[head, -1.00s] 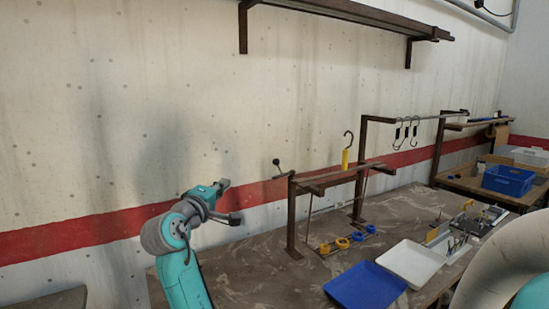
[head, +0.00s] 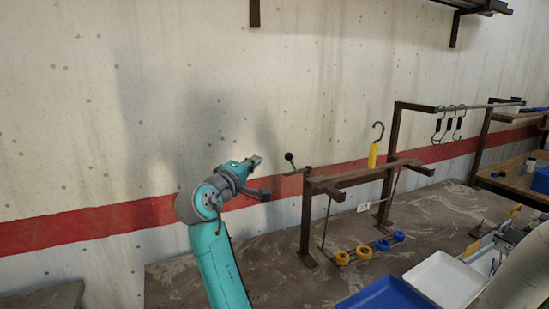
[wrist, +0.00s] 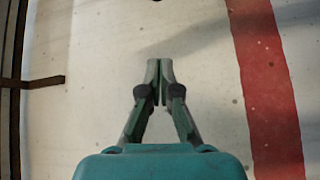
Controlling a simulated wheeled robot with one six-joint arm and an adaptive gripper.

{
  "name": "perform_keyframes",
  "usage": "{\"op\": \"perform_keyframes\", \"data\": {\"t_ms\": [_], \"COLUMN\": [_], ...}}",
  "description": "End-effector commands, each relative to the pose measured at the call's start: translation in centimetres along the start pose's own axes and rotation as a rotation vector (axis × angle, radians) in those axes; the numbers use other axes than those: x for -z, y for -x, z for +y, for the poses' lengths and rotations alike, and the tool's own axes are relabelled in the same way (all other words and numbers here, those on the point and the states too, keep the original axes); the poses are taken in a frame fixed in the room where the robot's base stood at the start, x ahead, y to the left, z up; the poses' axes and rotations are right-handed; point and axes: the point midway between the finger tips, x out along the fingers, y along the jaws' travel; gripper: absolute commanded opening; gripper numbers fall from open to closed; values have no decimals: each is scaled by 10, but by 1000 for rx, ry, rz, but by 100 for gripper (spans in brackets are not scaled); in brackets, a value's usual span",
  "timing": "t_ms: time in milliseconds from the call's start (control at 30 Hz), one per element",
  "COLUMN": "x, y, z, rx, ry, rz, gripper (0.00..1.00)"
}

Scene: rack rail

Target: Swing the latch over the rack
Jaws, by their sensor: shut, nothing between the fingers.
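The rack (head: 352,179) is a brown metal frame standing on the bench, right of centre in the head view. At its left end is the latch (head: 289,157), a thin lever with a round black knob, tilted up above a short bar. A yellow-handled hook (head: 373,154) stands upright at the rack's top. My gripper (head: 257,160) is left of the knob, at about its height in the picture, with a gap of wall showing between. It also shows in the wrist view (wrist: 160,82), its fingers together and empty. How far apart they are in depth is unclear.
A blue tray (head: 386,294) and a white tray (head: 443,279) are at the front right. Black hooks (head: 450,124) hang from a rail behind. The wall above the latch is clear.

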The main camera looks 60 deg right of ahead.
Motion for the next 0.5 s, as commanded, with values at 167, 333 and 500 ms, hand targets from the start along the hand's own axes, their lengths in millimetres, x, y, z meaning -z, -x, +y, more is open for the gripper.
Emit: {"op": "perform_keyframes", "data": {"t_ms": [167, 333, 500], "x": [-1, -1, -1], "y": [-18, -48, -75], "z": [1, 1, 0], "rx": [-1, -1, -1], "ry": [1, 1, 0], "rz": [-3, -4, -3], "gripper": [0, 0, 0]}}
